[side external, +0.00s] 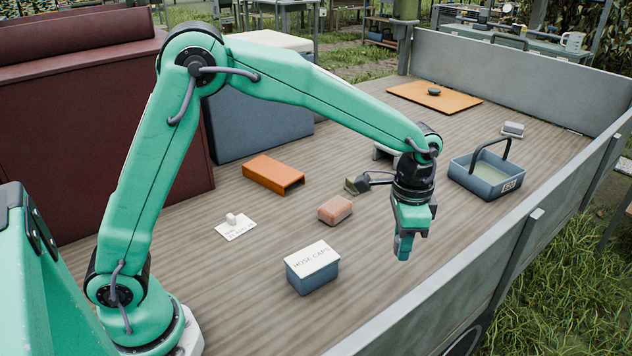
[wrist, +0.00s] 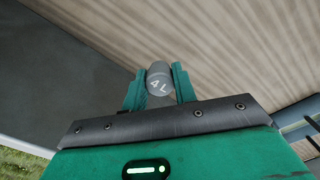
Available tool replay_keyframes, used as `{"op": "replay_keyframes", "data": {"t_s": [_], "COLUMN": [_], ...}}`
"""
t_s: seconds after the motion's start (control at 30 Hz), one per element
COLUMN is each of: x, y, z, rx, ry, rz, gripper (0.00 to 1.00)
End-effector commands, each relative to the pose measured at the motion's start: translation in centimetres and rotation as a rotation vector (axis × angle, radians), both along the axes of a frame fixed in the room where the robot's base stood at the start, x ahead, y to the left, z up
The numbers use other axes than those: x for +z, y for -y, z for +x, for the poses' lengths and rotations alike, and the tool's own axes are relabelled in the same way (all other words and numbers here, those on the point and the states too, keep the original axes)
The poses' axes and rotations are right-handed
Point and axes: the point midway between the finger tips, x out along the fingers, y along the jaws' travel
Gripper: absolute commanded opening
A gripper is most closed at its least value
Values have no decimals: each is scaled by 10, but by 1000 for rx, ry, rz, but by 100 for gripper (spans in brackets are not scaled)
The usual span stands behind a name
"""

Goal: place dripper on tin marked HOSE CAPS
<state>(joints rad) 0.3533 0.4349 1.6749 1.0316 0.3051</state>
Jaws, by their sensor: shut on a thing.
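The tin marked HOSE CAPS (side external: 312,276) stands on the wooden truck bed in the side view. It has a blue-grey body and a white lid with dark lettering, and the lid top is bare. My gripper (side external: 405,245) is to the right of the tin and above the bed, pointing down. In the side view the fingers hide the dripper.
A pinkish block (side external: 335,210), an orange box (side external: 273,174) and a white card (side external: 236,228) lie left of my gripper. A blue basket (side external: 487,185) with a handle stands to the right. An orange board (side external: 410,94) lies far back. Grey side walls (side external: 500,66) edge the bed.

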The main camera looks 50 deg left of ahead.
Motion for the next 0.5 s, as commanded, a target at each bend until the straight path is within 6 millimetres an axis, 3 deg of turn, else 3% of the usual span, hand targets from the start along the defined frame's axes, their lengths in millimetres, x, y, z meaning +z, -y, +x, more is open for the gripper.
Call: {"op": "replay_keyframes", "data": {"t_s": [0.5], "x": [42], "y": [-24], "z": [-91], "rx": [-71], "ry": [2], "rz": [0], "gripper": [6]}}
